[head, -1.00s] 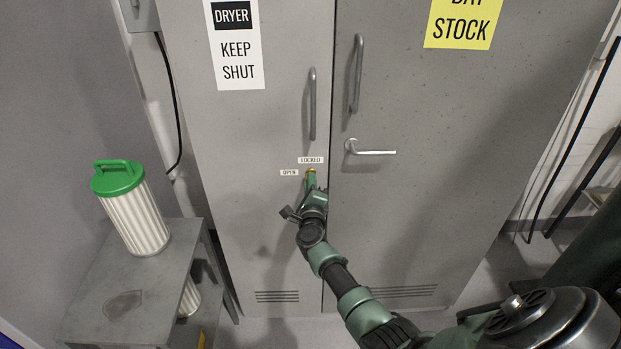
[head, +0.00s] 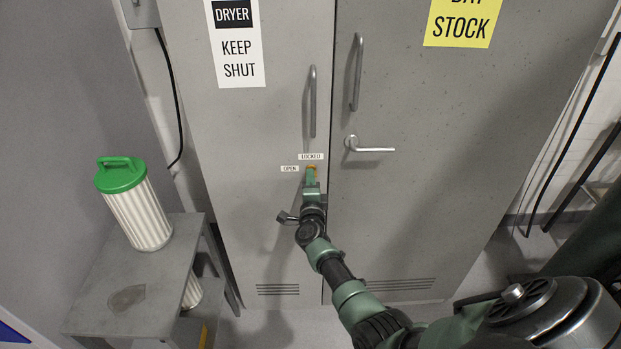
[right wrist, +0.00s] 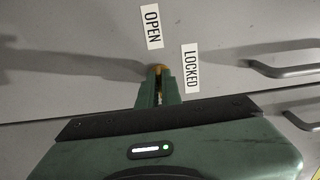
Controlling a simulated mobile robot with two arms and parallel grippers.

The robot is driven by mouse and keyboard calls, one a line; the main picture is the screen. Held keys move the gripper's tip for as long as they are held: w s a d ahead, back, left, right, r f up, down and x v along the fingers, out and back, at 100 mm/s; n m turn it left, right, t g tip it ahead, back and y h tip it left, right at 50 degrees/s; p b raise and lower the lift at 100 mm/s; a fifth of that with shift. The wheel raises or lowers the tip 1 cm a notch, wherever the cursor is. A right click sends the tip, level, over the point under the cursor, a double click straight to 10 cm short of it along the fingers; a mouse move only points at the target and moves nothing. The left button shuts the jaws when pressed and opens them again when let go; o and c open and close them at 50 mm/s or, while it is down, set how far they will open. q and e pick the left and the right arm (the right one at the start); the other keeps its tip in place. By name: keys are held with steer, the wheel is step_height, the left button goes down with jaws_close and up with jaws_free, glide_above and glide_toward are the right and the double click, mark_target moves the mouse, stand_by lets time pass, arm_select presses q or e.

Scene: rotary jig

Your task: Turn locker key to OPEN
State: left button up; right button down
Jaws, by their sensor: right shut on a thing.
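The locker key (head: 312,167) is a small brass-coloured piece low on the left cabinet door, mostly hidden by my fingers. My right gripper (head: 311,176) is shut on it at the door face. In the right wrist view, brass shows at the tips of the green fingers (right wrist: 158,88). The OPEN label (head: 290,169) is left of the key and the LOCKED label (head: 311,156) is just above it. Both labels also show in the wrist view, OPEN (right wrist: 152,27) and LOCKED (right wrist: 190,68). The key's exact angle cannot be told. My left gripper is not in view.
A vertical bar handle (head: 313,102) stands above the key. The right door (head: 430,190) has another bar and a lever handle (head: 368,147). A grey step stand (head: 130,290) at left carries a green-capped filter (head: 135,205). Floor shows below the cabinet.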

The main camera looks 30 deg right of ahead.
steer(key=shift+f, duration=0.1)
steer(key=c, duration=1.6)
jaws_free()
steer(key=shift+a, duration=0.1)
steer(key=v, duration=0.7)
steer(key=shift+s, duration=0.4)
steer(key=shift+a, duration=0.15)
